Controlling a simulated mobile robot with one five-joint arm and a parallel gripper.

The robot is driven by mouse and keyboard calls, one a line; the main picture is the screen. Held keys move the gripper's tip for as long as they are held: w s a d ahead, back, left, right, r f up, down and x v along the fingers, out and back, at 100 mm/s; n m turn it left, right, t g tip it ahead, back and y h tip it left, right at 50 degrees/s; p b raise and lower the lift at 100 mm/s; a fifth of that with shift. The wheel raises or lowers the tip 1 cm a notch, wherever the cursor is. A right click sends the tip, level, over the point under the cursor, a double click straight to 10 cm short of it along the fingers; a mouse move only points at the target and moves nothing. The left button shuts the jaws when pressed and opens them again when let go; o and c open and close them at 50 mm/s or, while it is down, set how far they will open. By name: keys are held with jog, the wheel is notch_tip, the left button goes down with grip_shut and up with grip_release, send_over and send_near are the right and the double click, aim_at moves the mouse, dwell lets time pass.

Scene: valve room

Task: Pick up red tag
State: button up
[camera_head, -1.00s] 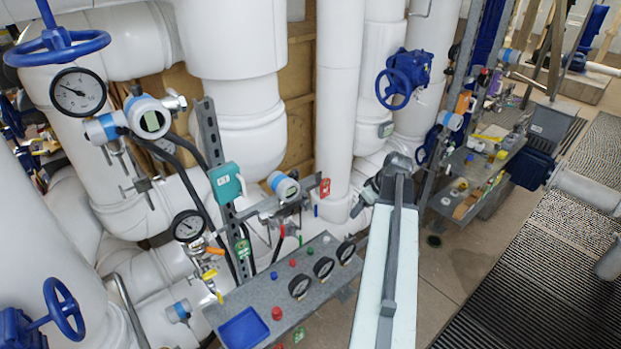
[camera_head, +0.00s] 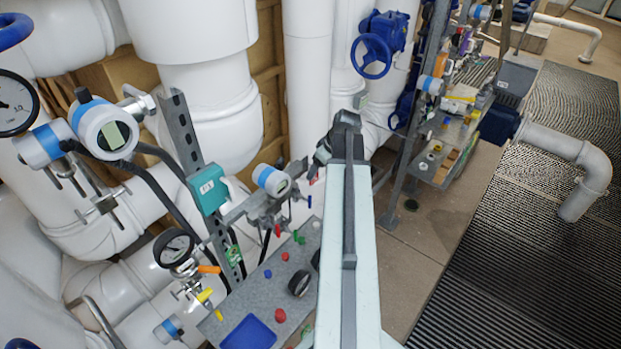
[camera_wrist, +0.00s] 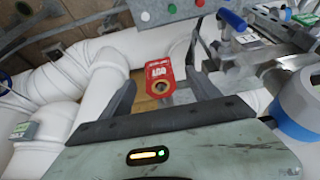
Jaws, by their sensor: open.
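The red tag (camera_wrist: 159,76) shows in the wrist view, with pale lettering and a brass-rimmed round hole at its lower end. My gripper (camera_wrist: 163,88) is open, one dark finger on each side of the tag. I cannot tell whether either finger touches it. In the head view my gripper (camera_head: 322,156) is at the far end of my arm, beside the instrument bracket. My arm and gripper hide most or all of the tag there.
A blue-banded gauge (camera_head: 271,180) and its fittings are left of my gripper. A grey panel (camera_head: 262,302) with gauges and coloured knobs lies below. White pipes (camera_head: 307,80) stand behind. A blue-handled valve (camera_wrist: 232,20) is close by in the wrist view.

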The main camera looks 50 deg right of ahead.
jog(key=b+x, duration=0.4)
jog(key=x, duration=0.2)
jog(key=shift+w+d+b, duration=0.15)
jog(key=shift+w+b, duration=0.05)
jog(key=shift+b, duration=0.15)
jog(key=shift+r, duration=0.2)
jog(key=c, duration=1.1)
